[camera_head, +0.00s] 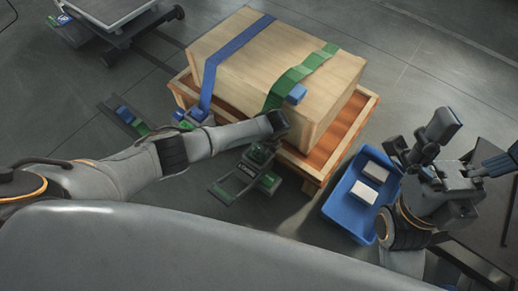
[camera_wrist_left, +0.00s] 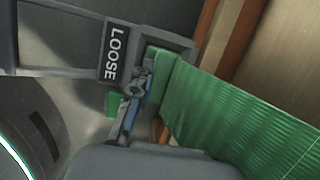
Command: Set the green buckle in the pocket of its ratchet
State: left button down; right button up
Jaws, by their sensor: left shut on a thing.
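The green strap (camera_head: 299,70) runs over the wooden crate (camera_head: 240,75) and down its near side. My left gripper (camera_head: 272,130) is at the crate's near side, above the green ratchet (camera_head: 245,176), which carries a LOOSE label. In the left wrist view the green strap (camera_wrist_left: 240,125) comes in from the right to the jaws (camera_wrist_left: 132,105), beside the ratchet's LOOSE plate (camera_wrist_left: 113,52). The jaws are shut on the green buckle, which they mostly hide; I cannot tell whether it touches the pocket. My right gripper (camera_head: 418,143) is raised at the right, open and empty.
The crate stands on a wooden pallet (camera_head: 350,130). A blue strap (camera_head: 213,65) with its ratchet (camera_head: 190,118) is at the left. A blue block (camera_head: 297,93) is by the green strap. A blue bin (camera_head: 345,205) with two white blocks stands right. A cart (camera_head: 110,15) is far left.

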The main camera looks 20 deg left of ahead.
pick_arm(q)
jog(key=shift+f, duration=0.1)
jog(key=c, duration=1.2)
grip_release()
jog(key=shift+o, duration=0.2)
jog(key=v, duration=1.2)
